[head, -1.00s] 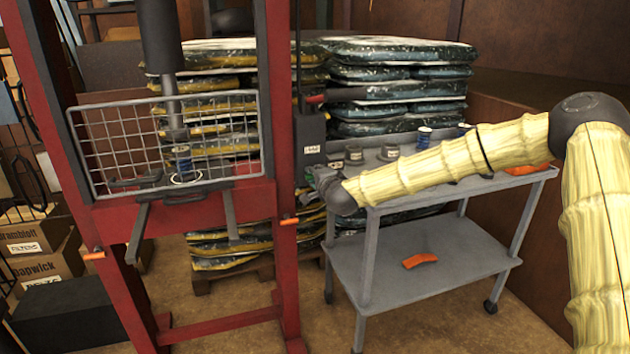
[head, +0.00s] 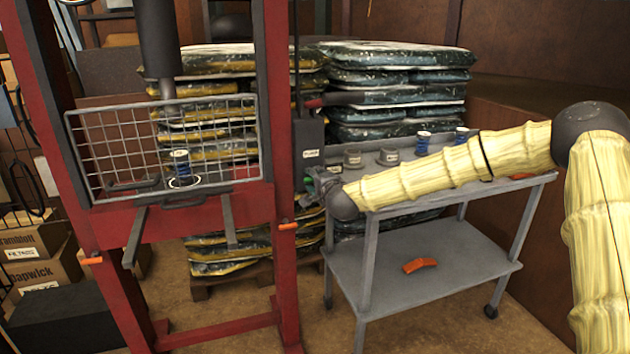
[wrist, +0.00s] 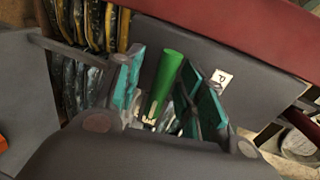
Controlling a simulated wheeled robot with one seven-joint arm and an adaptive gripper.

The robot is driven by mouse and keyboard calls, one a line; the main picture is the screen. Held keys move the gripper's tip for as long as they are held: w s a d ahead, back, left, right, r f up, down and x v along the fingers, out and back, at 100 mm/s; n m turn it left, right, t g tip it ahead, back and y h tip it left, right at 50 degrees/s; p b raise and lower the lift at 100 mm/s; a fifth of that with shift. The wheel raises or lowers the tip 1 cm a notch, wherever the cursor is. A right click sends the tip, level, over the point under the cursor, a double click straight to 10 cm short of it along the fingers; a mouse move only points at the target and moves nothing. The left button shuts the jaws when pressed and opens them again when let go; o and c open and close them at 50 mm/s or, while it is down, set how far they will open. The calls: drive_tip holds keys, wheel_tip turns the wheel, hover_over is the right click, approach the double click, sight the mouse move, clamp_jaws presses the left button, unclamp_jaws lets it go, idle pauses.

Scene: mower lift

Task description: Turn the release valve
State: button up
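The press is a red frame (head: 286,190) with a dark pump box (head: 309,147) on its right post. In the wrist view a green lever (wrist: 165,85), which looks like the release valve, stands out from a dark surface beside a label marked P (wrist: 221,77). My gripper (wrist: 167,95) has its teal-padded fingers apart, one on each side of the green lever. Gaps show between the lever and both pads. In the head view my gripper (head: 322,184) is just below the pump box, small and partly hidden by my arm.
A wire guard (head: 110,150) fronts the press; a blue-and-white part (head: 181,162) stands on its bed below the raised ram (head: 168,90). A grey cart (head: 410,278) with cans and an orange part (head: 420,265) stands right, under my arm. Stacked bags (head: 400,60) are behind.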

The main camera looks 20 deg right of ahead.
drive_tip(key=shift+a+r, duration=0.1)
drive_tip(key=s+r, duration=0.2)
drive_tip(key=s, duration=0.9)
drive_tip(key=shift+s+d, duration=0.25)
drive_tip(key=shift+s, duration=0.15)
drive_tip(key=s+a+f+n+g+y, duration=0.1)
drive_tip(key=s+a+f+n+g, duration=0.2)
drive_tip(key=s+f, duration=0.7)
drive_tip(key=s+a+f+n+g, duration=0.35)
drive_tip(key=s+f, duration=0.25)
drive_tip(key=f, duration=0.9)
drive_tip(key=s+a+f+n+g+y, duration=0.1)
drive_tip(key=s+a+f+n+g, duration=0.25)
drive_tip(key=s+f, duration=0.65)
drive_tip(key=s+d+f+n+g+h, duration=0.1)
drive_tip(key=s+d+f+n+g, duration=0.1)
drive_tip(key=s+f, duration=0.5)
drive_tip(key=s+d+f+n+g+h, duration=0.1)
drive_tip(key=s+d+f+n+g, duration=0.15)
drive_tip(key=s, duration=0.85)
drive_tip(key=s+d+f+n+g+h, duration=0.1)
drive_tip(key=s+f+n+g, duration=0.2)
drive_tip(key=s, duration=0.6)
wheel_tip(320, 180, up, 11)
drive_tip(key=t+p, duration=0.1)
drive_tip(key=p, duration=1.1)
drive_tip(key=shift+w+t, duration=0.35)
drive_tip(key=shift+w, duration=0.1)
